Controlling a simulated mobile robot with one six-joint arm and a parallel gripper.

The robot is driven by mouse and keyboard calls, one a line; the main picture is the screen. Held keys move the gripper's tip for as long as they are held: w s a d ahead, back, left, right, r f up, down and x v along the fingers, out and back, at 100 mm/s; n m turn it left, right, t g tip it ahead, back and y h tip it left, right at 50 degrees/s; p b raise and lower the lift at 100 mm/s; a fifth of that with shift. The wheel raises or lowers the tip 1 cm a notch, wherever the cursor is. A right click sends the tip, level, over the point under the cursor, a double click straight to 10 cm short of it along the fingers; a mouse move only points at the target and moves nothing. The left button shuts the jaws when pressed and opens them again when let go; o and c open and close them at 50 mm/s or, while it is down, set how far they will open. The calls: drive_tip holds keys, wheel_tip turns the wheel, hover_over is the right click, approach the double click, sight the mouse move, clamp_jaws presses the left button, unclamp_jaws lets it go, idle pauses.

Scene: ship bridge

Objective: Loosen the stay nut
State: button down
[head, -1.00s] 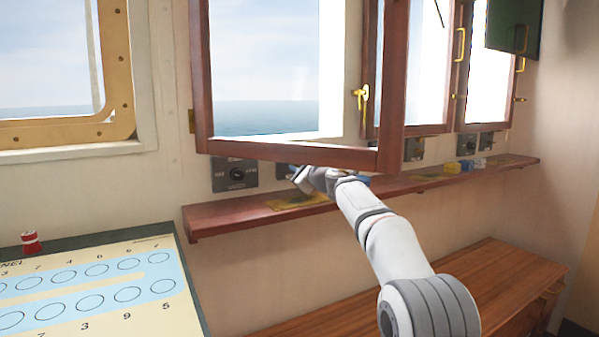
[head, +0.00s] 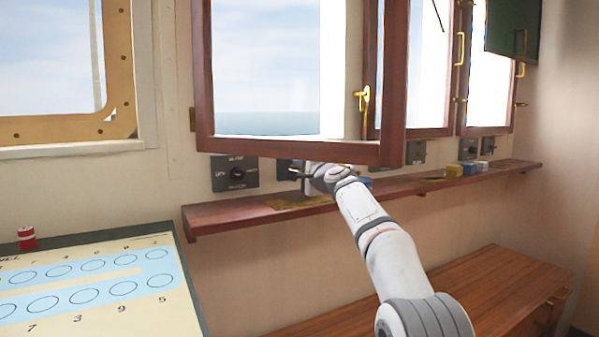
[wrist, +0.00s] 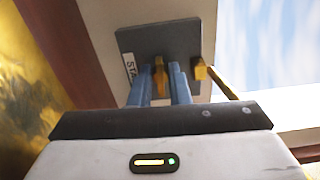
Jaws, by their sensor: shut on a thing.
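In the wrist view, a dark grey plate (wrist: 190,40) carries a white label that reads "STA", the rest hidden. A small brass piece, seemingly the stay nut (wrist: 159,84), stands out from the plate. The two blue fingers of my gripper (wrist: 159,72) are on either side of it, shut on it. A second brass block (wrist: 200,70) with a brass bar (wrist: 223,84) sits just right of the fingers. In the head view, my gripper (head: 306,176) is below the open window frame (head: 290,150), at the wall above the shelf; the nut cannot be made out there.
A wooden shelf (head: 235,215) runs along the wall under the windows. A dark switch panel (head: 235,174) is left of my gripper. The open window frame hangs close above my wrist. A chart panel (head: 90,285) stands lower left.

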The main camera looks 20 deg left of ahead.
drive_tip(key=shift+a+f+n, duration=0.1)
drive_tip(key=shift+f+n, duration=0.05)
drive_tip(key=shift+n, duration=0.35)
drive_tip(key=c, duration=1.4)
unclamp_jaws()
drive_tip(key=shift+b+v, duration=0.8)
drive_tip(key=shift+b, duration=0.05)
drive_tip(key=b+v, duration=0.3)
drive_tip(key=v, duration=0.1)
drive_tip(key=shift+s, duration=0.1)
drive_tip(key=shift+v, duration=1.15)
